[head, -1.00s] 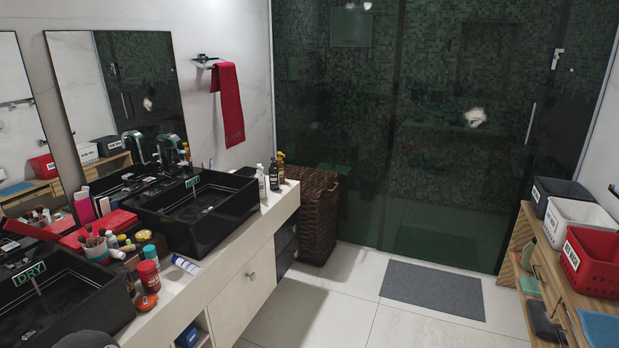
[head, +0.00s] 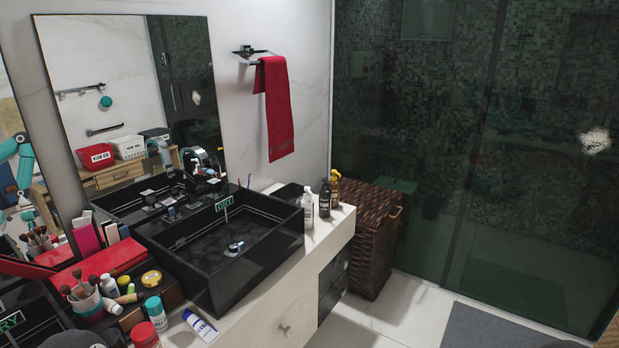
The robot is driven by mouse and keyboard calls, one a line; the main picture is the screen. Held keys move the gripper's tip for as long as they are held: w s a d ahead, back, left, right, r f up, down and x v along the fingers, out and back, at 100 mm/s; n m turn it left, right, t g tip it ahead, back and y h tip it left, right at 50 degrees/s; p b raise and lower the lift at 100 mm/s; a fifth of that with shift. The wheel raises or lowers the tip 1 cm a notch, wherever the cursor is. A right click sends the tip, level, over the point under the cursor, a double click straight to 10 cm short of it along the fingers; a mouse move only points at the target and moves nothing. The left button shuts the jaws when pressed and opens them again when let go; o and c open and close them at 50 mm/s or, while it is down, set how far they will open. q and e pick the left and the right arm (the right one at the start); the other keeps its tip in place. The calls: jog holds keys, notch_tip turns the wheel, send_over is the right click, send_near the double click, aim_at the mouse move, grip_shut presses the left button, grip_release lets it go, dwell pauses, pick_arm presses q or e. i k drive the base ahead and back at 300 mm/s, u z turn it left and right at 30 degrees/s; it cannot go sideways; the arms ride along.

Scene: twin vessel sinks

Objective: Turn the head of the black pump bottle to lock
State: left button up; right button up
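The black pump bottle (head: 325,199) stands upright on the far end of the white counter. It is small in the view, and I cannot tell which way its head points. A white bottle (head: 308,210) stands just left of it and an amber bottle (head: 335,188) just behind it to the right. Neither of my grippers shows directly in the head view. A teal and white arm shows only as a reflection at the left edge.
A black vessel sink (head: 270,258) with a DRY sign fills the counter before the bottles. Brushes, jars, a blue-and-white tube (head: 199,326) and a red box (head: 98,265) crowd the near left. A wicker hamper (head: 372,245) stands past the counter's end.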

aim_at(324, 193)
jog(key=z, duration=0.6)
jog(key=k, duration=1.2)
jog(key=z, duration=0.55)
jog(key=i, duration=2.5)
jog(key=u, duration=0.8)
jog(key=i, duration=1.15)
jog(key=u, duration=1.2)
jog(key=i, duration=0.65)
jog(key=u, duration=0.3)
jog(key=k, duration=0.35)
jog(key=u, duration=0.05)
